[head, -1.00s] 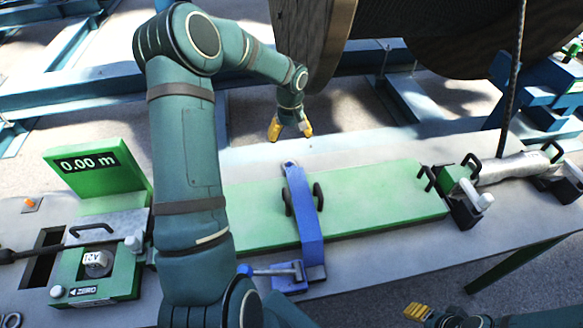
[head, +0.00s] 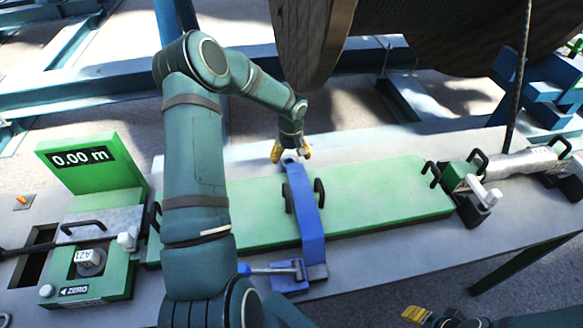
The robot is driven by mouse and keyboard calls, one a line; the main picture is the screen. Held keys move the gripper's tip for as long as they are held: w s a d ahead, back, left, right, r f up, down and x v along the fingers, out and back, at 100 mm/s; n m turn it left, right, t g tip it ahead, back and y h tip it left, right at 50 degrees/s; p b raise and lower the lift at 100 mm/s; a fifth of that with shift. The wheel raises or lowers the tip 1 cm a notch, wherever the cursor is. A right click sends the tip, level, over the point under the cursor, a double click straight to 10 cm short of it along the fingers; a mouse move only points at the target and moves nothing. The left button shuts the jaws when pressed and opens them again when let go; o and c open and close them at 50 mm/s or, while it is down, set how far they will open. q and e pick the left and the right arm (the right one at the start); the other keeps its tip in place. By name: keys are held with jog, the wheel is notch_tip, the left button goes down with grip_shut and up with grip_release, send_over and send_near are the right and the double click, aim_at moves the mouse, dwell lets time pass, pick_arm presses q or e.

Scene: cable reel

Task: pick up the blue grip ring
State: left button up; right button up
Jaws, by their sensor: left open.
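A blue clamp bar (head: 306,215) lies across the green plate (head: 385,195) on the bench. A small pale piece (head: 289,158) shows at its far end. I cannot make out a separate blue grip ring; part of the far end is hidden by my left gripper. My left gripper (head: 291,155) is open, with yellow fingertips on either side of that far end; I cannot tell if they touch it. My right gripper (head: 415,314) shows only partly at the bottom edge, its jaws unclear.
A large cable reel (head: 315,45) hangs close behind the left gripper. A green meter (head: 90,180) reading 0.00 m stands at left. A blue-handled latch (head: 285,272) sits at the bar's near end. Black-handled clamps (head: 470,190) stand at right.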

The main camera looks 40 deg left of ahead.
aim_at(292, 165)
pick_arm(q)
notch_tip(292, 165, down, 4)
jog(key=shift+d+f, duration=0.1)
jog(key=shift+f, duration=0.15)
grip_shut()
